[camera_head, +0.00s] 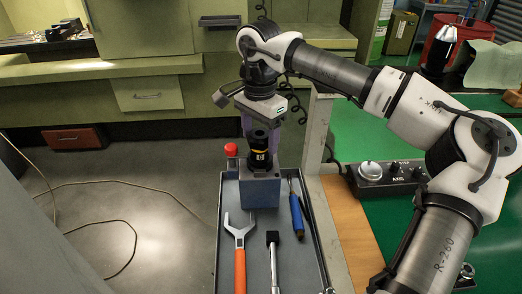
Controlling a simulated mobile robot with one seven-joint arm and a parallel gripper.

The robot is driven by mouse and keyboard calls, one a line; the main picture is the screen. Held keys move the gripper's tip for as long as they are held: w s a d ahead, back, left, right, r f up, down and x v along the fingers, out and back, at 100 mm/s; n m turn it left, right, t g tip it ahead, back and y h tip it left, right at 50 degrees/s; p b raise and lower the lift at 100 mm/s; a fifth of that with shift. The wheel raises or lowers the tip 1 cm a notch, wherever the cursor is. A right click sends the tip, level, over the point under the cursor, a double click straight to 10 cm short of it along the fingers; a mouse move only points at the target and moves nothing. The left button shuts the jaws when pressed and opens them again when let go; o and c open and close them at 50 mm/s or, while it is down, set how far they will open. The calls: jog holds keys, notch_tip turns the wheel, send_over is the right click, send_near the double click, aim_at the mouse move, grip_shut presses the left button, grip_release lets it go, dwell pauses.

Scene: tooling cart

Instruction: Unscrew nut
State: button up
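A blue-grey block (259,190) stands upright in the far part of a grey tooling tray (226,208). A black cylindrical piece with a yellow band (261,157) sits on top of the block. I cannot make out a separate nut; it may be this piece or hidden by it. My gripper (264,128) points down over the black piece, at or very near its top. The fingertips are too small and dark to tell whether they are open or touching it.
In the tray lie an orange-handled wrench (239,250), a black-headed tool (273,255) and a blue-handled tool (296,213). A red knob (231,150) is just beyond the block. A control box (388,175) stands on the green surface at right. Open floor with a cable lies left.

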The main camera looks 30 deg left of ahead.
aim_at(260, 133)
jog(key=c, duration=1.1)
jog(key=shift+r+n+p, duration=0.15)
jog(key=shift+n+p, duration=0.35)
jog(key=shift+n, duration=0.3)
jog(key=n+p, duration=0.1)
jog(key=n, duration=0.1)
jog(key=shift+n, duration=1.2)
jog(key=n+p, duration=0.1)
jog(key=n, duration=0.3)
jog(key=shift+r+p, duration=2.05)
jog(key=shift+r, duration=0.85)
